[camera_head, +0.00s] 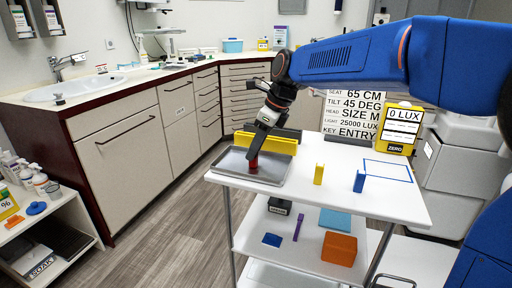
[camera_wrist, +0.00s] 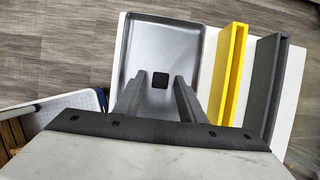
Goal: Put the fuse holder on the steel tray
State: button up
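A small red block-like piece (camera_head: 253,167), probably the fuse holder, stands on the steel tray (camera_head: 276,180) at the left of the white cart top. In the wrist view its top shows as a dark square (camera_wrist: 160,81) on the bare grey tray (camera_wrist: 188,40). My gripper (camera_head: 255,154) points down over the tray, right at the red piece. In the wrist view the fingers (camera_wrist: 160,77) are apart, with the dark square between them and a gap on each side. The piece's lower part is not clear in the wrist view.
A yellow rack (camera_head: 270,143) and a dark one (camera_wrist: 265,80) stand beside the tray. A yellow block (camera_head: 319,174) and a blue block (camera_head: 359,181) stand on the cart top, near a blue outlined rectangle (camera_head: 388,171). A ZERO display (camera_head: 401,128) stands behind.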

jog(key=shift+r, duration=0.1)
jog(key=v, duration=1.2)
jog(key=s+d+f+n+t+h, duration=0.1)
jog(key=s+d+f+n, duration=0.2)
jog(key=s+d+n, duration=0.35)
jog(key=s+d+f+n+t+h, duration=0.1)
jog(key=s+d+f+n, duration=0.6)
jog(key=s+d+f, duration=0.2)
jog(key=s+d+f+n+t+h, duration=0.1)
jog(key=s+d+f+n+h, duration=0.1)
jog(key=s+d+f+n, duration=0.6)
jog(key=s+d+f, duration=0.1)
jog(key=s+f, duration=0.1)
jog(key=s, duration=0.3)
jog(key=shift+f, duration=0.3)
